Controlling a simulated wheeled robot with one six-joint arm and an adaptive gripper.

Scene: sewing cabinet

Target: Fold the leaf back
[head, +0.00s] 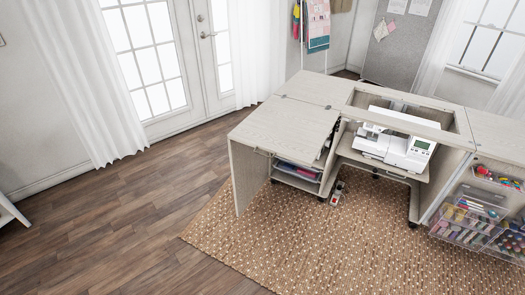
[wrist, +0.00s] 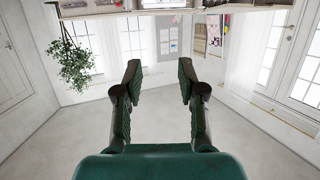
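The sewing cabinet (head: 335,91) stands on the rug in the head view. Its pale wood leaf (head: 282,122) lies flat and level at the left end of the top, with small hinges along its far edge. An upright panel (head: 246,178) stands under the leaf's left side. A small dark part shows by the leaf's right edge; I cannot tell what it is. My gripper (wrist: 159,72) shows only in the wrist view. Its two dark fingers are wide apart with nothing between them. The leaf cannot be made out in the wrist view.
A white sewing machine (head: 395,145) sits in the cabinet's opening. Clear bins of thread (head: 470,225) hang at the right, and shelves (head: 298,172) are under the leaf. Wood floor (head: 130,215) is clear at left. A hanging plant (wrist: 72,65) is in the wrist view.

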